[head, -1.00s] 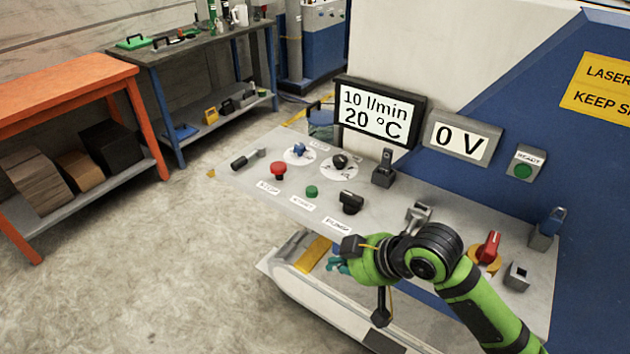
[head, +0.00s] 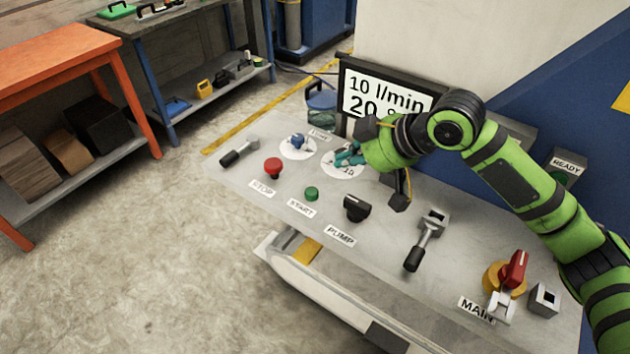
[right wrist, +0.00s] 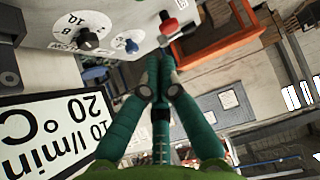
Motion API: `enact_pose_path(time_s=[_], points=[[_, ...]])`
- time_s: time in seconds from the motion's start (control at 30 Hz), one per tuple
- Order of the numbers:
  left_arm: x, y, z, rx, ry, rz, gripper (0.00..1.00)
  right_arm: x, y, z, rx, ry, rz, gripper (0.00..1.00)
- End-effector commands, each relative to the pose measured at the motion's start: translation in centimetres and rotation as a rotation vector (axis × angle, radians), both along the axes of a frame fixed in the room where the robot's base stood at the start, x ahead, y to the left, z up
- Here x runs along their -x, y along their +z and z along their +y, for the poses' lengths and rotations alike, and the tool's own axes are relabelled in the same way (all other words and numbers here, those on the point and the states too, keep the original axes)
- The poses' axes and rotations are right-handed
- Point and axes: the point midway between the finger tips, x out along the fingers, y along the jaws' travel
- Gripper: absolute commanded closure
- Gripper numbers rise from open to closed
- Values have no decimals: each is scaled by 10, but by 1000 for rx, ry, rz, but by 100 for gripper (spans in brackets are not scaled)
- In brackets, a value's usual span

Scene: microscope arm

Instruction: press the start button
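The green start button (head: 311,194) sits on the grey control panel (head: 385,240), above its START label, between the red STOP button (head: 273,167) and the black PUMP switch (head: 356,208). My right gripper (head: 346,157) is above the panel near the dials, up and right of the start button and apart from it. In the right wrist view its teal fingers (right wrist: 157,68) come together at the tips, with nothing visible between them. The STOP button also shows there (right wrist: 168,24); I cannot make out the start button there. My left gripper is not in view.
A blue knob (head: 297,141) stands near the gripper, and a black-handled lever (head: 424,242) is right of the pump switch. The red main switch (head: 513,272) is at the lower right. The display (head: 384,96) behind the panel is partly hidden by my arm.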

Motion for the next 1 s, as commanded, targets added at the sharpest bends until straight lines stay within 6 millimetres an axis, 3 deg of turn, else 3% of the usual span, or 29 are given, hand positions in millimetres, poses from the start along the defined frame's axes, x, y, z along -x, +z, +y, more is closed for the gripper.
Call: enact_pose_path(time_s=[0.13, 0.43, 0.6, 0.8, 1.0], points=[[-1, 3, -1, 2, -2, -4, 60, -4, -7, 7, -2, 1, 4, 100], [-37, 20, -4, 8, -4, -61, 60, -29, -48, 42, -1, 1, 5, 100], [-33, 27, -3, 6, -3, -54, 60, -42, -74, 59, 2, 0, 5, 100], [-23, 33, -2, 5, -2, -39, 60, -41, -101, 57, 0, -1, 3, 100], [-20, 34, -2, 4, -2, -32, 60, -41, -110, 57, 0, 1, -1, 100]])
